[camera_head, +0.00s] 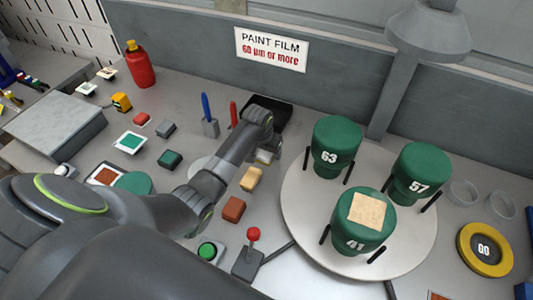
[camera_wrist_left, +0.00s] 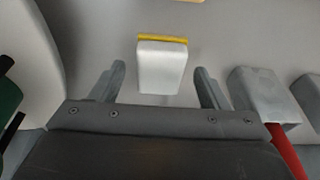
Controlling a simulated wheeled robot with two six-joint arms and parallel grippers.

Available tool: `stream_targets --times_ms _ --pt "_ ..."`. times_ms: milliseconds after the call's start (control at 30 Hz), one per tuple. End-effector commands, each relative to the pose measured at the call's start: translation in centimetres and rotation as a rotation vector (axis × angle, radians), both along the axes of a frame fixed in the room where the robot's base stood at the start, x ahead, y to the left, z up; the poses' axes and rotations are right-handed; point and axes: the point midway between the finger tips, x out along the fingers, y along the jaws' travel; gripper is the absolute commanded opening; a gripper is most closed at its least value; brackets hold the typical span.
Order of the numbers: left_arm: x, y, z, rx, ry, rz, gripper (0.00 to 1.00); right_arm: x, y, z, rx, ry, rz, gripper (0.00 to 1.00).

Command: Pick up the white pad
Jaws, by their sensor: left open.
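The white pad (camera_wrist_left: 161,70) is a small white block with a yellow strip along its far edge. In the left wrist view it lies between the two fingers of my left gripper (camera_wrist_left: 160,78), with a gap on each side. In the head view the pad (camera_head: 265,157) is partly hidden by my left gripper (camera_head: 270,142), which points down over it. The left gripper is open and holds nothing. My right gripper is not in view.
A tan block (camera_head: 251,178) and a brown block (camera_head: 233,208) lie nearby. Grey holders stand beside the gripper, one with a blue-handled tool (camera_head: 207,108). A round turntable (camera_head: 300,216) carries green cylinders marked 63 (camera_head: 333,146), 57 (camera_head: 415,175) and 41 (camera_head: 355,240).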

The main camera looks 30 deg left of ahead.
Motion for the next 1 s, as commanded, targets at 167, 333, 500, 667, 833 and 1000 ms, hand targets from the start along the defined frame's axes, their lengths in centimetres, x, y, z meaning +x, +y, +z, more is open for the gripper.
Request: stream_targets --times_ms 167,333,500,667,833,1000 --pt "0.0 0.0 -0.1 0.000 0.000 0.000 0.69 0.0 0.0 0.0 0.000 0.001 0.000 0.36" --pt "0.0 0.0 -0.1 0.000 0.000 0.000 0.55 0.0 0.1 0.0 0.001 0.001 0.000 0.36" --pt "0.0 0.0 0.0 0.000 -0.001 0.000 0.32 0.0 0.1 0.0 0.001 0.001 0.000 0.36" --pt "0.0 0.0 0.0 0.000 -0.001 0.000 0.21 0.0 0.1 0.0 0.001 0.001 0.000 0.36" --pt "0.1 0.0 0.1 0.000 -0.002 -0.001 0.20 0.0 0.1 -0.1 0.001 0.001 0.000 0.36" --pt "0.2 0.0 1.9 0.000 -0.006 -0.002 0.20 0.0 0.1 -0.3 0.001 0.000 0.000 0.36"
